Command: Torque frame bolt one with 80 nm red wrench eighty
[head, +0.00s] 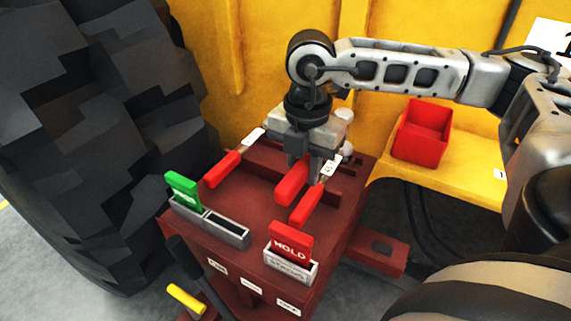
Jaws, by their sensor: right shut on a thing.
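Red-handled wrenches lie on the dark red cart top: a left one (222,169), a middle one (292,184) and a right one (306,207). The left and right ones show white tags, too small to read, so I cannot tell which is the eighty. My right gripper (306,174) points down over the cart and is shut on the middle red wrench, whose far part it hides. The wrench is at or close to the cart top. I cannot make out frame bolt one. My left gripper is not in view.
A green card (182,187) stands in a grey holder at the cart's front left; a red HOLD card (290,242) stands in another. A red bin (422,132) sits on the yellow ledge (450,180). A big black tyre (90,140) rises at left.

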